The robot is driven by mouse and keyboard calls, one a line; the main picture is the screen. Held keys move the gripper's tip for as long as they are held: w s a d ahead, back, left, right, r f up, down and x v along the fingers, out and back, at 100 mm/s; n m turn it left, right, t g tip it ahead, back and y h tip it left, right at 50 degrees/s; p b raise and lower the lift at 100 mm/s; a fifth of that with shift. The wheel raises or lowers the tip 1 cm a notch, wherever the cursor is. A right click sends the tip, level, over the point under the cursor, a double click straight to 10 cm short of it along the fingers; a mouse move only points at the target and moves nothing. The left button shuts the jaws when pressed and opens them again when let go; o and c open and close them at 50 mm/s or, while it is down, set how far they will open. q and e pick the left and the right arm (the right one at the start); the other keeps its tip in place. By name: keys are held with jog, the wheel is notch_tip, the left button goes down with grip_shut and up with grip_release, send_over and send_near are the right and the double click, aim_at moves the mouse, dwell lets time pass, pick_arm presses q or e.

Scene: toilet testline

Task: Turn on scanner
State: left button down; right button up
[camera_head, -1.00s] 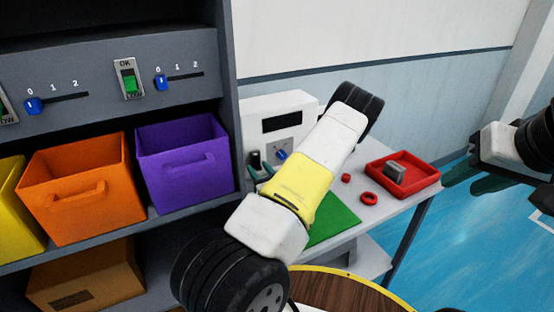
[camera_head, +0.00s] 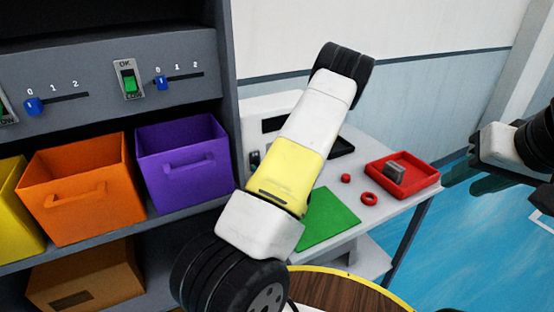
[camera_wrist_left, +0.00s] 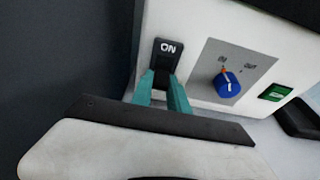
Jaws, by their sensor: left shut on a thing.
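The white scanner box (camera_head: 262,110) stands on the grey table beside the shelf, mostly behind my left arm. Its black switch, marked ON, (camera_wrist_left: 168,54) is in the left wrist view and also peeks out in the head view (camera_head: 254,160). My left gripper (camera_wrist_left: 162,84) has its teal fingertips at the lower part of the switch, shut on it. A blue knob (camera_wrist_left: 227,85) marked IN and OUT is right of the switch, with a green switch (camera_wrist_left: 275,92) further right. My right gripper (camera_head: 484,182) is at the right edge, empty, its fingers apparently apart.
The table holds a green mat (camera_head: 328,220), a red tray (camera_head: 425,182) with a grey part, and red pieces (camera_head: 369,198). Purple (camera_head: 183,148) and orange (camera_head: 75,188) bins fill the shelf at left. A round wooden surface (camera_head: 345,291) is at the bottom.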

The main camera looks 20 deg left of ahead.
pick_arm(q)
jog(key=g+h, duration=0.1)
jog(key=r+g+h, duration=0.1)
jog(key=g+h, duration=0.1)
jog(key=shift+a+r, duration=0.1)
jog(key=shift+r, duration=0.2)
jog(key=shift+r+g+h, duration=0.1)
jog(key=shift+g+h, duration=0.4)
jog(key=shift+h, duration=0.4)
jog(key=shift+s+a+g+h, duration=0.15)
jog(key=shift+s+g+h, duration=0.15)
jog(key=shift+g+h, duration=0.35)
jog(key=shift+w, duration=0.15)
jog(key=c, duration=1.3)
grip_release()
jog(key=shift+r, duration=0.1)
jog(key=shift+w, duration=0.1)
jog(key=shift+r, duration=0.15)
